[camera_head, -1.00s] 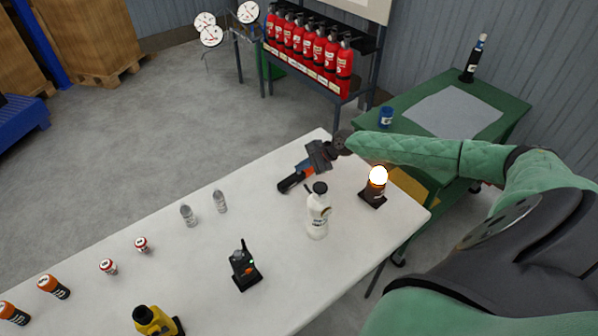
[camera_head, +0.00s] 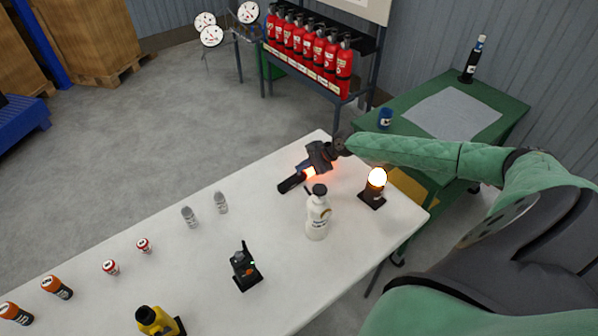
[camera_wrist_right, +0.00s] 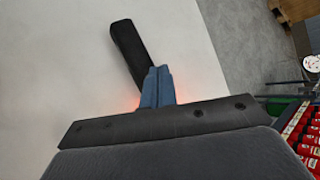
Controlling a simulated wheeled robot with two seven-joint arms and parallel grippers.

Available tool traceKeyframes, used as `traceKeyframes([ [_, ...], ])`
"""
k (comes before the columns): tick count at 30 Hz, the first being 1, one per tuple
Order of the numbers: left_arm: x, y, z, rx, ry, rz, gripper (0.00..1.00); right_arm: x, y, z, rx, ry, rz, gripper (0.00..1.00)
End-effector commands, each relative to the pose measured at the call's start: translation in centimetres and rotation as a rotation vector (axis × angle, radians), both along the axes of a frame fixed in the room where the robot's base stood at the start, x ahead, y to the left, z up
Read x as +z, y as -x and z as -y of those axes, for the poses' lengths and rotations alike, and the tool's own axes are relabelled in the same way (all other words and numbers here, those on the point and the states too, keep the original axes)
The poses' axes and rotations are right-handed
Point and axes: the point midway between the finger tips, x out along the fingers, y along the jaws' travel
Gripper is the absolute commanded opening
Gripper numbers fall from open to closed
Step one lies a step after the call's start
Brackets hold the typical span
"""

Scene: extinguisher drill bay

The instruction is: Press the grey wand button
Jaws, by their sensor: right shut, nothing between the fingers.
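The wand lies on the white table, with a dark handle (camera_head: 290,185) and a part glowing bright orange-red beside my fingers. My right gripper (camera_head: 304,171) is shut, with nothing held, and points down at the wand where handle and glowing part meet. In the right wrist view, the shut blue-grey fingers (camera_wrist_right: 157,75) reach the near end of the dark handle (camera_wrist_right: 130,50), with a red glow on both sides. The grey button is not visible; the fingers cover that area. Whether they touch it cannot be told. My left gripper is out of view.
A white bottle (camera_head: 317,215) stands close in front of the wand, and a lit lamp (camera_head: 375,185) to its right. A black radio-like device (camera_head: 245,268), small canisters (camera_head: 189,216) and a yellow item (camera_head: 157,322) are on the table (camera_head: 205,265). A green table (camera_head: 505,115) stands behind.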

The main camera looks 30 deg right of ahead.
Motion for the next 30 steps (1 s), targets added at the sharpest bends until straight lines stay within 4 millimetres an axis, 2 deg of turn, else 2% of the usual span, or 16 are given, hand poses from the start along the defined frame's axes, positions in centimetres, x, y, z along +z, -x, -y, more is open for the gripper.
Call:
traceKeyframes([
  [13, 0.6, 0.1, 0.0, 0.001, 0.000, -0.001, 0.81, 0.6, 0.0, 0.0, 0.001, -0.001, 0.000, 0.00],
  [30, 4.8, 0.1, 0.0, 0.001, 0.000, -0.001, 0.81, 5.2, 0.0, -0.1, 0.001, -0.001, 0.000, 0.00],
])
